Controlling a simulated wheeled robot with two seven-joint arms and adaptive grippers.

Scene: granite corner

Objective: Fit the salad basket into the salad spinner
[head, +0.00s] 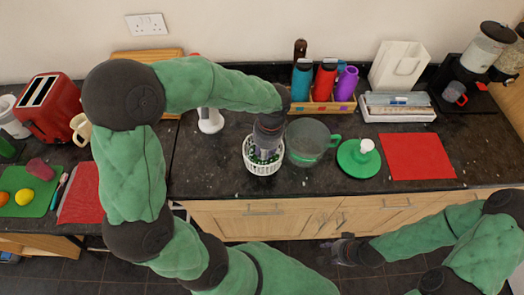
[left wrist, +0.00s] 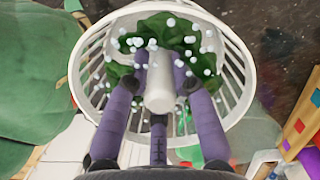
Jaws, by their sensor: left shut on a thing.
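The white slatted salad basket (head: 263,169) is at the middle of the counter, left of the spinner bowl. It holds green leaves with pale droplets, also seen in the left wrist view (left wrist: 243,60). My left gripper (head: 264,152) reaches into it from above. Its purple fingers are shut on the basket's white central post (left wrist: 160,92). I cannot tell whether the basket touches the counter. The clear salad spinner bowl (head: 307,142) with a green handle stands close to the basket's right, its top open. My right gripper (head: 338,250) is low, in front of the cupboards; its fingers are unclear.
The green lid (head: 352,165) with a white knob lies right of the bowl. A red mat (head: 417,156) is further right. A wooden box of bottles (head: 322,104) stands behind the bowl. A white object (head: 210,121) stands behind and left of the basket.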

